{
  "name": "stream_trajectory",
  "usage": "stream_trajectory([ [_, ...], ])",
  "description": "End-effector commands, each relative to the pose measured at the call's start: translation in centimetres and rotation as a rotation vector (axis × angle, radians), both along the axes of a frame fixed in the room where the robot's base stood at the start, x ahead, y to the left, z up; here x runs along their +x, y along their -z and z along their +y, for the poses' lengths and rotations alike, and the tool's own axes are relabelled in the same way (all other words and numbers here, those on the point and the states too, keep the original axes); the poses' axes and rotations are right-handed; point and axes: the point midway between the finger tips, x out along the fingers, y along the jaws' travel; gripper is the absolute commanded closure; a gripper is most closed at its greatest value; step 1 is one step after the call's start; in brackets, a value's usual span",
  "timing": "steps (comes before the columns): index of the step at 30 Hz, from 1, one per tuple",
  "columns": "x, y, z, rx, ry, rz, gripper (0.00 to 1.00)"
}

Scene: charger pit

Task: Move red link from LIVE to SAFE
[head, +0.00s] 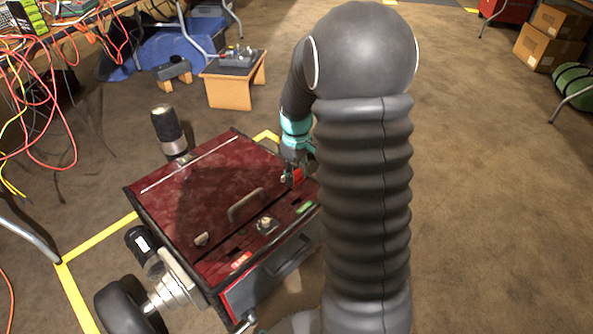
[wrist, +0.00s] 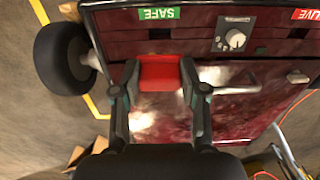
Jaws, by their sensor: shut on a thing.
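My gripper (head: 294,170) is shut on the red link (wrist: 160,73), which sits between both fingertips in the wrist view. The link also shows as a small red block (head: 295,178) below the gripper in the head view. The green SAFE label (wrist: 158,13) is above the link in the wrist view, with a dark slot (wrist: 160,34) between them. The red LIVE label (wrist: 306,14) is at the far right, with another dark slot (wrist: 299,33) below it. The link is on the SAFE side, apart from that slot in the picture; its height over the lid is unclear.
The dark red machine lid (head: 190,190) carries a raised handle (head: 246,205) and a knob (wrist: 235,39) between the two labels. A black cylinder (head: 166,123) rises at the lid's back left. A wooden stand (head: 234,90) and tangled cables are behind. Open carpet lies at right.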

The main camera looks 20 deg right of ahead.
Motion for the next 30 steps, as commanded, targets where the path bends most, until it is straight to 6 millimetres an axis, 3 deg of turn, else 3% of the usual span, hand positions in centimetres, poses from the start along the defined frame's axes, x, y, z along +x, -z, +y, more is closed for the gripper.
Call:
stream_trajectory([
  [1, 0.0, 1.0, 0.0, 0.0, 0.0, 0.0, 0.92],
  [15, 0.0, 5.5, 0.0, 0.0, 0.0, 0.0, 0.92],
  [30, 0.0, 6.1, 0.0, -0.001, 0.0, -0.001, 0.92],
])
